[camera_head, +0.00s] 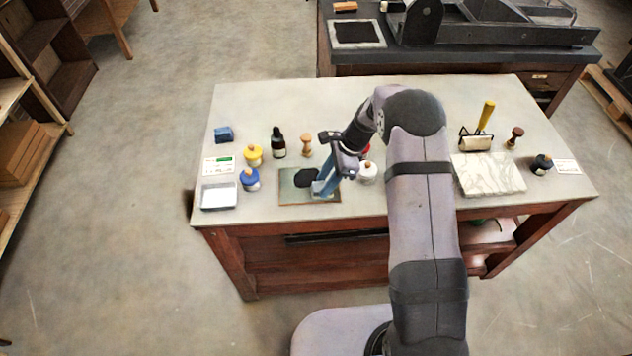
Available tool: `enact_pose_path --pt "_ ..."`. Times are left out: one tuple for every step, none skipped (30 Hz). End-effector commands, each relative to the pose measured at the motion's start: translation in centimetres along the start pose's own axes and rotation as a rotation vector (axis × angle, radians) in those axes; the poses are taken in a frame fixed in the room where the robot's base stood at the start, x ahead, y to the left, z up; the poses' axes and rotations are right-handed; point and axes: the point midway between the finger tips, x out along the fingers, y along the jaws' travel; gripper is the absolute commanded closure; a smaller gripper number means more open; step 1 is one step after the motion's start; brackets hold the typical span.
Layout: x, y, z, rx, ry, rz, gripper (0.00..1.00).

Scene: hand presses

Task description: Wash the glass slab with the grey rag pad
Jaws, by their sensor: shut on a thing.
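The glass slab (292,197) lies flat near the front of the table, left of my arm. It is greenish, with a black patch (306,177) on its middle. My gripper (323,187) points down over the slab's right part, just right of the black patch. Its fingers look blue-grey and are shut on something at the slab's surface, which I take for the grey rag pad. The pad is too small and too covered by the fingers to make out clearly. I cannot tell whether it touches the glass.
Yellow (253,155) and blue (249,179) jars, a dark bottle (279,146) and a wooden-handled tool (306,145) stand close left and behind the slab. A white jar (367,171) is right of my gripper. A white tray (219,196) and blue block (223,134) are far left; a marbled slab (488,174) is right.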

Motion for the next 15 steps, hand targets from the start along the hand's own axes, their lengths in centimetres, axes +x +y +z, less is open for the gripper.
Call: enact_pose_path --pt "-0.1 0.1 -0.6 0.001 0.001 0.0 0.83" --pt "-0.2 0.1 -0.8 0.001 0.0 0.0 0.83" --pt "0.0 -0.4 -0.8 -0.002 0.0 0.0 0.83" --pt "0.1 -0.7 -0.8 -0.001 0.0 -0.001 0.83" --pt "0.0 -1.0 -0.8 -0.002 0.0 -0.001 0.83" --pt "0.0 -1.4 -0.8 -0.003 0.0 -0.001 0.83" --pt "-0.1 -1.6 -0.8 -0.003 0.001 -0.001 0.83" --pt "-0.1 -1.9 -0.8 -0.002 0.001 -0.001 0.83" --pt "-0.1 -2.1 -0.6 -0.002 0.001 0.0 0.83" --pt "-0.1 -2.0 -0.2 -0.004 0.0 0.001 0.83" --pt "0.1 -2.0 0.1 -0.003 0.0 0.002 0.83" --pt "0.2 -2.0 0.4 -0.003 0.0 0.002 0.83" --pt "0.3 -2.0 0.6 -0.003 0.001 0.002 0.83" --pt "0.5 -2.0 0.9 -0.002 0.001 0.002 0.83" --pt "0.6 -2.0 1.2 -0.002 0.0 0.002 0.83"
